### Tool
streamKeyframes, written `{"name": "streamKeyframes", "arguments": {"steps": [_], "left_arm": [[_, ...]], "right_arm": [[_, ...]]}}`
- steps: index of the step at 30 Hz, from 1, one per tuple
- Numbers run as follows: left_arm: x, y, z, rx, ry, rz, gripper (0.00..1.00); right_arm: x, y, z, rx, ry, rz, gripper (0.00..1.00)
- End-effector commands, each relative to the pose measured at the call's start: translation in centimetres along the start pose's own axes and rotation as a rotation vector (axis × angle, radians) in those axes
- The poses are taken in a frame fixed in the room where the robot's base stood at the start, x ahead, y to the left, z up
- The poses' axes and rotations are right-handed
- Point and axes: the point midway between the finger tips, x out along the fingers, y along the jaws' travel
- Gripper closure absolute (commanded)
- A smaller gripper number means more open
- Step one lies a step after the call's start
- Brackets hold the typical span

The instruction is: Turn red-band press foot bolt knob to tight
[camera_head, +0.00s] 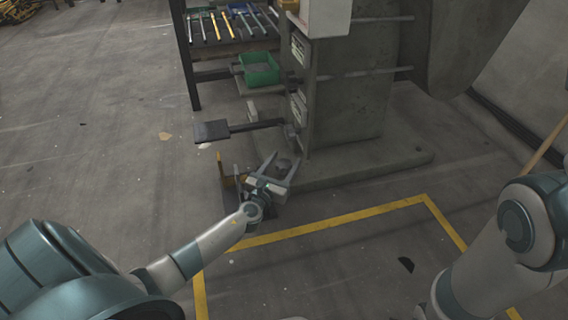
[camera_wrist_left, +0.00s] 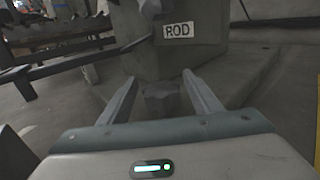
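The grey press (camera_head: 345,100) stands on a low pale base plate. My left gripper (camera_head: 284,162) is low at the front left corner of that base, with its fingers spread. In the left wrist view a dark grey knob (camera_wrist_left: 160,98) sits low at the foot of the press, between and slightly beyond the open fingers (camera_wrist_left: 160,80). A gap shows on both sides of it, so the fingers do not appear to grip it. No red band is visible on the press. My right gripper is out of view; only part of that arm shows.
A pedal plate (camera_head: 211,131) on a bar sticks out left from the press above my left gripper. A table with tools and a green bin (camera_head: 260,70) stand behind. A ROD label (camera_wrist_left: 178,30) is on the press.

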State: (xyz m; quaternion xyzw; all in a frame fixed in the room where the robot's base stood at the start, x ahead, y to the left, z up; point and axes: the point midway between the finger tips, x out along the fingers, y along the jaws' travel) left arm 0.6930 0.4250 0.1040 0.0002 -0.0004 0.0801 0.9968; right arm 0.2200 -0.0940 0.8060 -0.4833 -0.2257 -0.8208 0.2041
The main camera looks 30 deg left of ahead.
Motion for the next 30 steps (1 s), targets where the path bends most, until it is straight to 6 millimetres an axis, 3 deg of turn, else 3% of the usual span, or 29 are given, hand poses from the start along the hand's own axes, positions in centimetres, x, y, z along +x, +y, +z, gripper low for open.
{"name": "streamKeyframes", "arguments": {"steps": [11,30], "left_arm": [[0.0,-0.1,0.0,-0.003,0.0,0.019,0.42],[0.0,-0.1,0.0,-0.003,-0.001,0.246,0.42]], "right_arm": [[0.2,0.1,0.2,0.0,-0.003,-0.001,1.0],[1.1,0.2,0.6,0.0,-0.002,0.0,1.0]]}}
